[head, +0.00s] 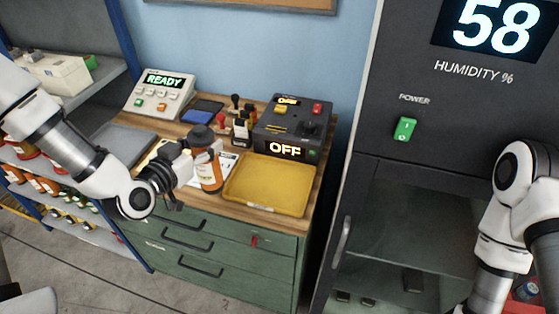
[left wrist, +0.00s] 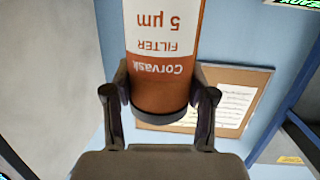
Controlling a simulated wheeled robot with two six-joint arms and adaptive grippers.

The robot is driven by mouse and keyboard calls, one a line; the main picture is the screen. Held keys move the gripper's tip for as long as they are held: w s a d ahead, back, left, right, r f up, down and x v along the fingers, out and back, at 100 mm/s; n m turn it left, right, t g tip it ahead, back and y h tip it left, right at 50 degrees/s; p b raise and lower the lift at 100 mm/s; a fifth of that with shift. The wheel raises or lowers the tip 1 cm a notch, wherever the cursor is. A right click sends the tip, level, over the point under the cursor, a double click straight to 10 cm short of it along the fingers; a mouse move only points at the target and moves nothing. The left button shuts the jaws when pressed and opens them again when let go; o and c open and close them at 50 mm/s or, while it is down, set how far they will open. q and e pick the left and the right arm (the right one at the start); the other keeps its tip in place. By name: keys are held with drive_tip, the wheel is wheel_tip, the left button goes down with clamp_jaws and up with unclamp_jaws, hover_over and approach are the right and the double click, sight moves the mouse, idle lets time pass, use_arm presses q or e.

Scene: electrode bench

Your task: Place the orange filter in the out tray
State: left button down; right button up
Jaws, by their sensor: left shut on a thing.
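The orange filter (head: 207,172) is a cylinder with a white label and a dark top, upright in the head view. In the left wrist view the filter (left wrist: 165,50) shows its "Corvask FILTER 5 µm" label upside down, between the two fingers. My left gripper (head: 190,163) is shut on it, beside the yellow tray's left edge. I cannot tell whether the filter's base touches the bench. A shallow yellow tray (head: 262,205) lies empty on the bench to its right; no out label is readable. A grey tray (head: 122,136) lies at the bench's left. My right gripper is out of view.
A dark device reading OFF (head: 290,130) stands behind the yellow tray. A READY panel (head: 160,92), a dark blue pad (head: 202,110) and several stamps (head: 240,125) stand at the back. The humidity cabinet (head: 400,90) rises at right.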

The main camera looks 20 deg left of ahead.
use_arm(q)
drive_tip(key=shift+s+d+r, duration=0.15)
drive_tip(key=shift+d, duration=0.2)
drive_tip(key=shift+s+d+r, duration=0.1)
drive_tip(key=shift+d, duration=0.25)
drive_tip(key=w+d+f+p, duration=0.5)
drive_tip(key=w+d, duration=0.3)
drive_tip(key=d, duration=0.3)
drive_tip(key=shift+w+d+p, duration=0.25)
drive_tip(key=shift+w+p, duration=0.05)
drive_tip(key=shift+p, duration=0.05)
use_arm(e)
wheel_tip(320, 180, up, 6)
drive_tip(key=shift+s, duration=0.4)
use_arm(q)
drive_tip(key=c, duration=0.8)
unclamp_jaws()
drive_tip(key=shift+f, duration=0.15)
drive_tip(key=o, duration=0.4)
drive_tip(key=shift+s, duration=0.1)
drive_tip(key=shift+o, duration=0.2)
